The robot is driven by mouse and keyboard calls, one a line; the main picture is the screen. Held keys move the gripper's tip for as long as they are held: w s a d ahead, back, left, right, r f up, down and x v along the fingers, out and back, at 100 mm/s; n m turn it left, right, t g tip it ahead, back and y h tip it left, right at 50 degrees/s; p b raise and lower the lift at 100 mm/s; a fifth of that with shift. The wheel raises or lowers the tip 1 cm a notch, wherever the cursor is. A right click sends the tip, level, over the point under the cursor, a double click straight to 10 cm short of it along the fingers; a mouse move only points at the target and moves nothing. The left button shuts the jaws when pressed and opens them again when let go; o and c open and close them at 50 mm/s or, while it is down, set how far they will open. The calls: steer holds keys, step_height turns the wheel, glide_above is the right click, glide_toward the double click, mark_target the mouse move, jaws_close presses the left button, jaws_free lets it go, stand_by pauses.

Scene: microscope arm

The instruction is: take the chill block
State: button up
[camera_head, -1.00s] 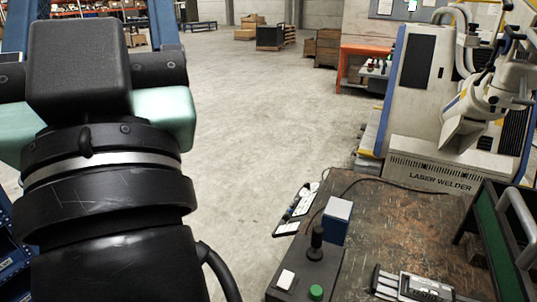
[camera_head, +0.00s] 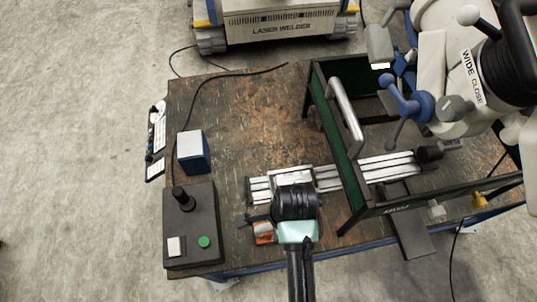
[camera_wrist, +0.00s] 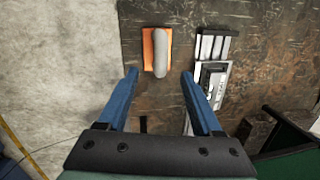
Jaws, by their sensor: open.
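The chill block is most likely the copper-orange block (camera_wrist: 147,52) with a rounded grey handle (camera_wrist: 162,50), lying on the worn workbench (camera_wrist: 195,15). In the wrist view it sits at top centre, just beyond and between my fingertips. In the head view part of the orange block (camera_head: 264,236) shows beside my wrist, which hides the rest. My gripper (camera_wrist: 158,77) is open, its two blue fingers apart with nothing between them. I cannot tell its exact height above the block.
A metal slide rail (camera_head: 330,178) lies right of the block. A green-panelled frame with a handle (camera_head: 345,118) and a microscope head (camera_head: 440,70) stand further right. A control box (camera_head: 190,245) and a blue-and-white box (camera_head: 193,155) are left. The bench's front edge is close.

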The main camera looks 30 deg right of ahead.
mark_target(270, 225)
steer(key=f, duration=0.3)
steer(key=w+f, duration=0.1)
steer(key=f, duration=0.2)
steer(key=f+p, duration=0.1)
steer(key=f, duration=0.2)
steer(key=shift+w+a+f, duration=0.3)
steer(key=shift+w, duration=0.05)
jaws_close()
stand_by(1.1)
steer(key=shift+w+r, duration=0.15)
steer(key=shift+r, duration=0.05)
